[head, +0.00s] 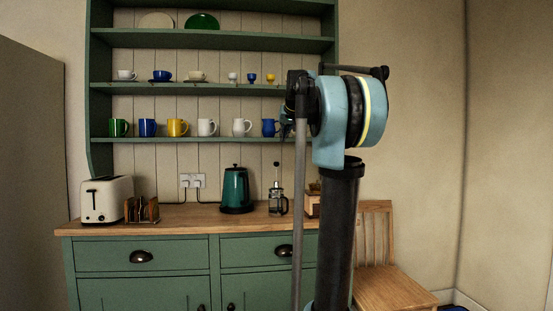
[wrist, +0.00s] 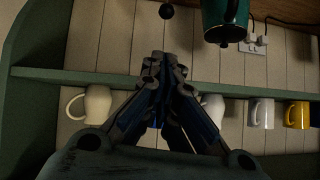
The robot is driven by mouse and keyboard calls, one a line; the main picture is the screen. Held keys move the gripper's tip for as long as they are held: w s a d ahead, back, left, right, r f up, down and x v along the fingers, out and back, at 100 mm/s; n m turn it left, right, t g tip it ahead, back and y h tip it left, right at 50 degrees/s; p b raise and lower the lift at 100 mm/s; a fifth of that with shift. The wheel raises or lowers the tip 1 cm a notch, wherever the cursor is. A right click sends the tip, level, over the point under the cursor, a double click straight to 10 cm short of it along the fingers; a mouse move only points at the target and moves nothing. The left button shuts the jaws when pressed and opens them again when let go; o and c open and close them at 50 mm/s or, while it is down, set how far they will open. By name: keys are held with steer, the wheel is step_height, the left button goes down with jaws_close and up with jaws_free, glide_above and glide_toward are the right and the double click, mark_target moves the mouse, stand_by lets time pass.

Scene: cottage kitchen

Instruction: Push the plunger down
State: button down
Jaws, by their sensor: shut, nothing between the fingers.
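The French press (head: 277,203) stands upright on the wooden worktop, to the right of the green kettle. Its plunger rod is raised, with a round black knob (head: 277,164) well above the lid. In the wrist view, which looks upside down, the black knob (wrist: 166,12) shows at the top edge, beyond my fingertips; the jug is out of frame. My gripper (wrist: 162,65) is shut and empty, its fingertips together. In the head view it is a small dark shape beside my arm, above and slightly right of the knob and apart from it.
The green kettle (head: 235,190) stands left of the press. A shelf (head: 200,139) with several mugs is close to my gripper. A toaster (head: 107,199) and toast rack (head: 142,209) are at left. A wooden item (head: 312,204) is partly hidden behind my arm.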

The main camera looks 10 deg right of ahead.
steer(key=shift+w+r, duration=0.2)
steer(key=shift+r, duration=0.05)
steer(key=s+f+x, duration=0.1)
steer(key=f+x, duration=0.1)
steer(key=x, duration=1.1)
steer(key=shift+s, duration=0.4)
